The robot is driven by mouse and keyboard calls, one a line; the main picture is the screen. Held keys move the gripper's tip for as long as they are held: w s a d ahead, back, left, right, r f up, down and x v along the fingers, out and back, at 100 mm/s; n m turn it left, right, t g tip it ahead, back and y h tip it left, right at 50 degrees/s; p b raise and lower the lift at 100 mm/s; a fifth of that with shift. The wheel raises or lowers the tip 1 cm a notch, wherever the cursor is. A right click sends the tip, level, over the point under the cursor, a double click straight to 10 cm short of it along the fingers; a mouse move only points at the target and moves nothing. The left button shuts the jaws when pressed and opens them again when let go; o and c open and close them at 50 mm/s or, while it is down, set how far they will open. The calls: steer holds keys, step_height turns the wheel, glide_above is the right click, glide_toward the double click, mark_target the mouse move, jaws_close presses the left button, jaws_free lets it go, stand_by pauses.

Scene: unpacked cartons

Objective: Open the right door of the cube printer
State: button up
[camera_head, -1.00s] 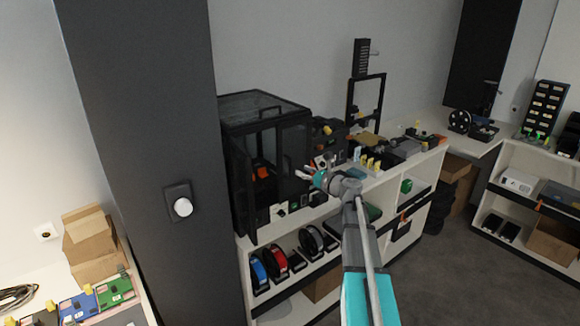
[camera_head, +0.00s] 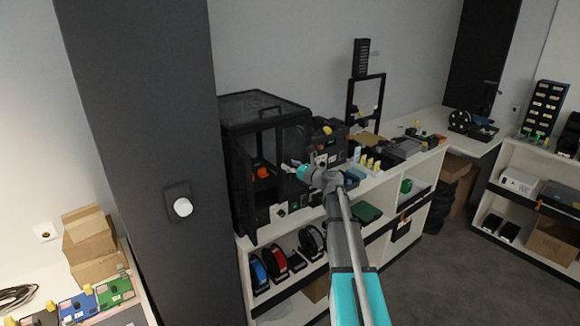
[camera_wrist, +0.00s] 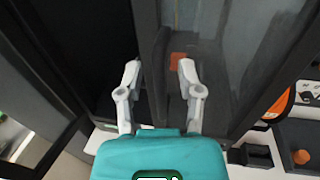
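The cube printer (camera_head: 262,106) is a black box with dark see-through panels on the white shelf unit, left of centre in the head view. Its left door (camera_head: 241,185) appears swung outward. Its right door (camera_head: 294,138) is a smoky panel at the front right; how far it stands open is hard to tell. My gripper (camera_head: 290,164) is at the printer's front. In the wrist view my gripper (camera_wrist: 159,72) is open, its two grey fingers either side of a dark upright bar (camera_wrist: 157,90) at the right door's edge. Contact is not clear. An orange part shows behind the panel.
Small boxes and tools crowd the worktop (camera_head: 372,183) right of the printer. Filament spools (camera_head: 276,262) stand on the shelf below. A dark pillar (camera_head: 150,120) rises at the left. Grey floor (camera_head: 450,275) is free at the right.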

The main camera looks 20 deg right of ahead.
jaws_close()
steer(key=shift+a, duration=0.1)
stand_by(0.3)
